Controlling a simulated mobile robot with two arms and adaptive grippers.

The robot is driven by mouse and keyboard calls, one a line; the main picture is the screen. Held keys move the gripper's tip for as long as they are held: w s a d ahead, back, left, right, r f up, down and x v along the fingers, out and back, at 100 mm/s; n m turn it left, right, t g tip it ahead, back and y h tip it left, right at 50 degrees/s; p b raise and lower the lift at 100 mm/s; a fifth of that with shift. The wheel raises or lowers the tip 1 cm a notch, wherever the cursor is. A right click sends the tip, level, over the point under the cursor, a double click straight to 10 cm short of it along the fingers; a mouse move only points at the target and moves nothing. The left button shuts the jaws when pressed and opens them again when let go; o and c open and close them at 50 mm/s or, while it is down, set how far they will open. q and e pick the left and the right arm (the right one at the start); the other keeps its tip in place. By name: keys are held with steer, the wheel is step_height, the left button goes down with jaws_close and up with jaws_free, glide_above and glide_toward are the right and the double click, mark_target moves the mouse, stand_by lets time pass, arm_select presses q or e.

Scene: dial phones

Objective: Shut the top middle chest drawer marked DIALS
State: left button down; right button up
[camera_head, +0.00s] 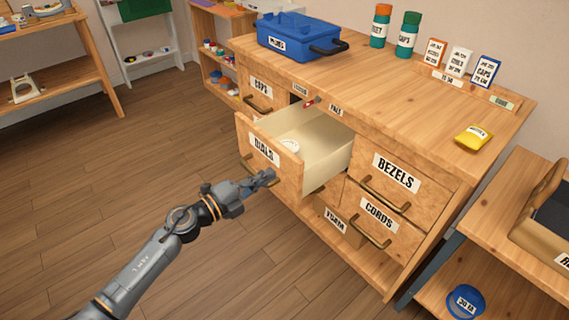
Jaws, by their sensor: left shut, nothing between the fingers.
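The DIALS drawer (264,149) stands pulled well out of the top middle of the wooden chest (440,100). My left gripper (270,176) is shut, with nothing held, low at the right part of the drawer front. It covers part of the front's lower edge and handle area. I cannot tell whether it touches the wood. My right gripper is not in view.
The BEZELS drawer (396,172) and CORDS drawer (380,215) are shut, right of the open one. A blue toolbox (298,36), bottles and small boxes stand on the chest top. A shelf unit (490,225) stands at the right. The floor in front is clear.

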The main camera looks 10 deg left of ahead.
mark_target(293, 160)
arm_select(q)
steer(key=x, duration=0.5)
steer(key=shift+w+d, duration=0.15)
steer(key=shift+w, duration=0.1)
steer(key=shift+w+d, duration=0.25)
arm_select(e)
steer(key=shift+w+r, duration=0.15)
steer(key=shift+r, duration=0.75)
arm_select(q)
steer(key=shift+w, duration=0.1)
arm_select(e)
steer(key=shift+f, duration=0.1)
